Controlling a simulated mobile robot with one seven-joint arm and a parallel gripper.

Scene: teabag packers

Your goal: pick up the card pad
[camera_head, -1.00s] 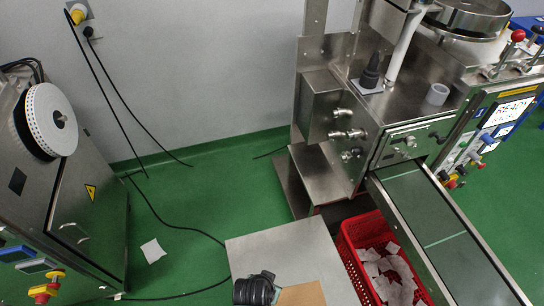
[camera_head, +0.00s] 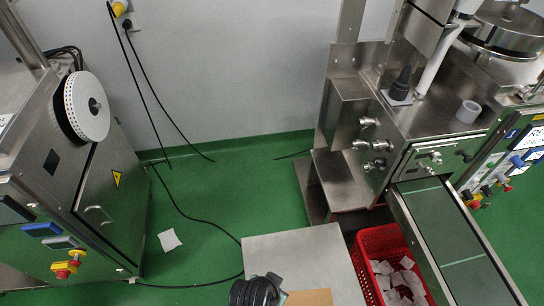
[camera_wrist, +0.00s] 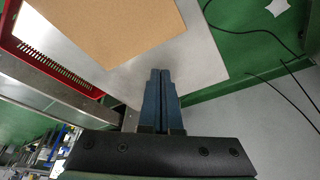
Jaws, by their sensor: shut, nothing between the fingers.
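The card pad looks to be the flat brown sheet (camera_head: 312,298) on the grey table (camera_head: 300,255), cut off by the bottom edge of the head view. In the wrist view the brown card pad (camera_wrist: 110,28) lies flat on the table top (camera_wrist: 165,62), its far part out of frame. My gripper (camera_wrist: 160,72) points toward the table beside the pad's edge. Its two blue fingers are together with nothing between them. In the picture the fingertips are just below the pad and apart from it; their height above the table is hard to tell.
A red crate (camera_head: 372,242) of white packets stands right of the table, under a conveyor chute (camera_head: 445,235) from a steel machine (camera_head: 430,110). Another machine (camera_head: 90,190) stands at left. Black cables (camera_head: 190,218) and a white paper (camera_head: 169,240) lie on the green floor.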

